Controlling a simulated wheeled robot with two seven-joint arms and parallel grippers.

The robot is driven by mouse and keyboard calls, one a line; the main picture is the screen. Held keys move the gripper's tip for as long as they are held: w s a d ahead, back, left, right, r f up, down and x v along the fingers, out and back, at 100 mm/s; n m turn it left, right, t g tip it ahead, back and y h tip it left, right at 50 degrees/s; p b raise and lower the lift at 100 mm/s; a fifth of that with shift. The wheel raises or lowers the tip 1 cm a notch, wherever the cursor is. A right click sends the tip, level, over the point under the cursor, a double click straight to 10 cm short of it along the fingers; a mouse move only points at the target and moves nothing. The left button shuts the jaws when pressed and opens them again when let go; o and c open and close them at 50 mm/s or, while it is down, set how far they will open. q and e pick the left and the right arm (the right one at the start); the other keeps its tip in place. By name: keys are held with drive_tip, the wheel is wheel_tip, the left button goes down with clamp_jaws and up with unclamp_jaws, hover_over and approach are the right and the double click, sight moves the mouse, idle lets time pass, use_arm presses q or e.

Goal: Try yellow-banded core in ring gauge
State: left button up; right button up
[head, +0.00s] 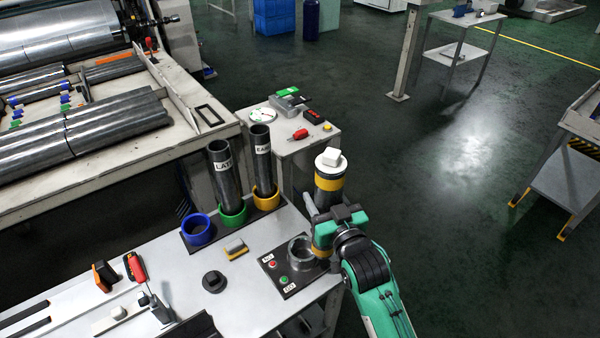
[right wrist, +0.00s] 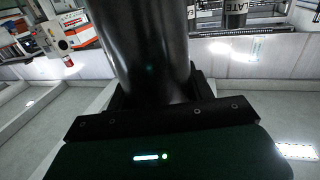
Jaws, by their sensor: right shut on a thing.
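The yellow-banded core (head: 329,184) is a dark upright cylinder with a yellow band near its top and more yellow near its lower end. A white block-like cap shows at its top. My right gripper (head: 338,217) is shut around it; the dark core (right wrist: 145,45) fills the middle of the right wrist view. The ring gauge (head: 299,248) is a grey ring on a dark panel at the table's right end. The core's lower end appears just right of the ring and overlaps its edge in the picture; its height above the table is unclear. My left gripper is not in view.
A yellow-grey block (head: 235,249) and a dark knob (head: 214,282) lie on the table.

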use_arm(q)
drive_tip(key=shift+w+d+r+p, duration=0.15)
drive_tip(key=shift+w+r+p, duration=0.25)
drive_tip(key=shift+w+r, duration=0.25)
use_arm(e)
drive_tip(key=w+a+r+n+g+y, duration=0.1)
drive_tip(key=w+a+r+y, duration=0.1)
drive_tip(key=a, duration=0.3)
drive_tip(key=shift+w+a+r+n, duration=0.25)
drive_tip(key=shift+w+r+n, duration=0.05)
drive_tip(key=shift+w+r, duration=0.25)
use_arm(q)
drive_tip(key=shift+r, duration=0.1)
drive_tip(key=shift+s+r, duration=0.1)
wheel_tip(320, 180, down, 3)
drive_tip(key=b, duration=0.2)
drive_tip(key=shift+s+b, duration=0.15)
drive_tip(key=shift+b, duration=0.2)
use_arm(e)
wheel_tip(320, 180, down, 6)
drive_tip(key=shift+s+r, duration=0.1)
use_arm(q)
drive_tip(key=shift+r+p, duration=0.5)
